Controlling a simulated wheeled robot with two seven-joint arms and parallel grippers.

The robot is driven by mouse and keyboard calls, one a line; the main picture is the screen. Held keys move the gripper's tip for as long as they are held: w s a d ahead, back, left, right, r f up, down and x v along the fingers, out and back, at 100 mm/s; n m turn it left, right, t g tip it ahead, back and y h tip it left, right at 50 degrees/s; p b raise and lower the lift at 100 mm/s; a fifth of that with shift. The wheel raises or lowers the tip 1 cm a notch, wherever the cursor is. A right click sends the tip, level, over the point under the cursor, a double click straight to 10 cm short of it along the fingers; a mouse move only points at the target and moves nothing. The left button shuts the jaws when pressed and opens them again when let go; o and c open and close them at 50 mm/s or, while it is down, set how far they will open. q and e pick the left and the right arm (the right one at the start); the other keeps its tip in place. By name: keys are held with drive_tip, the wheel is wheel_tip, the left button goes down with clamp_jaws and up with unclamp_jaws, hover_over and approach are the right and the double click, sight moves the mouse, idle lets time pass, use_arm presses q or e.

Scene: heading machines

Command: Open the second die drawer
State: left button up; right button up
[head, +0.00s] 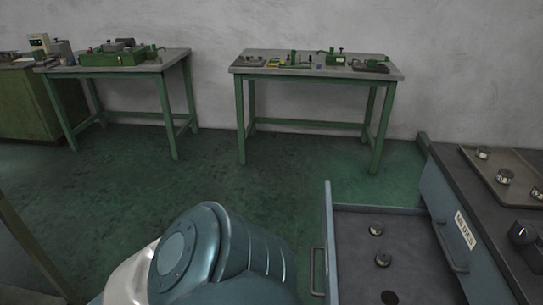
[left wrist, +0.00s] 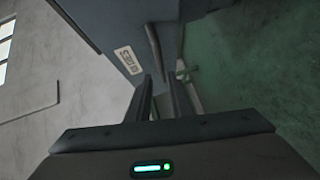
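The die cabinet (head: 425,195) stands at the right of the head view. Its labelled front panel carries a "DIES" plate (head: 465,230) and a bar handle (head: 450,247), and looks shut. Below it a drawer (head: 345,222) is pulled out, with a handle (head: 317,271) on its front and a few round dies (head: 383,260) inside. The left wrist view shows a label plate (left wrist: 130,61) and a dark bar (left wrist: 154,48) beside it. My left gripper (left wrist: 160,80) has its fingers apart, close to that bar; I cannot tell contact. My right gripper is not in view.
A tray (head: 492,170) with round metal parts and a dark knob-like part (head: 523,233) are on the cabinet top. Two green-legged benches (head: 245,72) (head: 172,55) with tools stand along the back wall. The green floor (head: 210,165) between is clear.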

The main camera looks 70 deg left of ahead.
use_arm(q)
drive_tip(key=v, duration=0.5)
drive_tip(key=shift+s+d+r+b, duration=0.1)
drive_tip(key=shift+s+d+b, duration=0.1)
drive_tip(key=shift+s+b, duration=0.1)
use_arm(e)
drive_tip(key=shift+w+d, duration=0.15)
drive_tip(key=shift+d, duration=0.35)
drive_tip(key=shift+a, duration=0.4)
use_arm(q)
drive_tip(key=w+d+f+m+g+h, duration=0.2)
drive_tip(key=w+d+f+m+g, duration=0.1)
drive_tip(key=d+f+m, duration=0.4)
drive_tip(key=w+d+f+m+g+h+p, duration=0.1)
drive_tip(key=w+d+f+m+g+h, duration=0.2)
drive_tip(key=d+f+m, duration=0.5)
drive_tip(key=w+d+f+m+g+h+p, duration=0.1)
drive_tip(key=w+d+f+m+g+h, duration=0.1)
drive_tip(key=d+f+m, duration=0.6)
drive_tip(key=w+d+f+g, duration=0.1)
drive_tip(key=d+f, duration=0.5)
drive_tip(key=shift+w+d+f+g+h, duration=0.2)
drive_tip(key=shift+f+g+h, duration=0.1)
drive_tip(key=shift+f, duration=0.1)
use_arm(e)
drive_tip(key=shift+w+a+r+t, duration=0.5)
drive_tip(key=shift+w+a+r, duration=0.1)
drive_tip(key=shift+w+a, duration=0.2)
